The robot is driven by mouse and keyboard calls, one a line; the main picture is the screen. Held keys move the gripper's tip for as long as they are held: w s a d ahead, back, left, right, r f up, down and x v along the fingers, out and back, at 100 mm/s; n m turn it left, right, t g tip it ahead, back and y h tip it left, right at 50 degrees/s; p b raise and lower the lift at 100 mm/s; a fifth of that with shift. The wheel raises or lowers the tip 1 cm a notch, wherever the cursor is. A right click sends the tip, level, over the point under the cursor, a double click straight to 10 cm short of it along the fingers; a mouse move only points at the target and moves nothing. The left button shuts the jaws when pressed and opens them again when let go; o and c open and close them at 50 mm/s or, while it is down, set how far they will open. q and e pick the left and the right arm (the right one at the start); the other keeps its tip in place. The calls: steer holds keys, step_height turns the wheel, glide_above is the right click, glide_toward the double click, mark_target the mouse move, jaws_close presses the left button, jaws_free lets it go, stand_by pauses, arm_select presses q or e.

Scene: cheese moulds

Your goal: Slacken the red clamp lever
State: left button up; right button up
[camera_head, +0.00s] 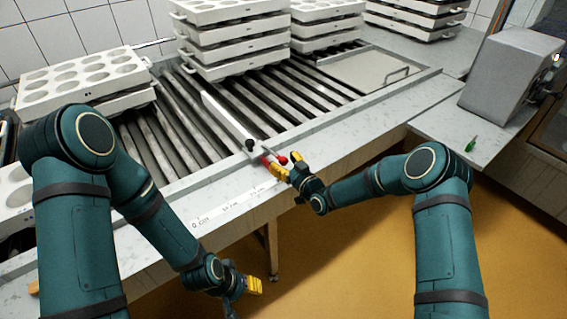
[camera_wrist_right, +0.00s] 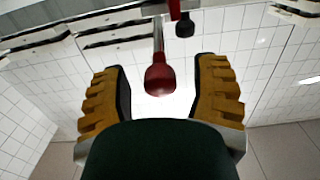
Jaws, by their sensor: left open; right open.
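The red clamp lever (camera_head: 282,160) is at the front edge of the roller conveyor, at the near end of a long pale guide bar (camera_head: 229,121). My right gripper (camera_head: 285,167) is open at the lever. In the right wrist view the lever's red knob (camera_wrist_right: 160,79), on a metal rod, lies between the two open yellow fingers, with a gap visible on each side. A second red part (camera_wrist_right: 175,9) with a black end shows above it. My left gripper (camera_head: 254,285) is open and empty, low in front of the table, far from the lever.
A scale strip (camera_head: 223,207) runs along the table's front edge. Stacks of white mould trays (camera_head: 232,45) stand on the rollers behind, and more (camera_head: 75,82) at left. A grey machine (camera_head: 510,75) and a small green object (camera_head: 471,144) are at right. The floor in front is clear.

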steer(key=shift+w+a, duration=0.15)
steer(key=shift+w, duration=0.05)
jaws_close()
steer(key=shift+r, duration=0.1)
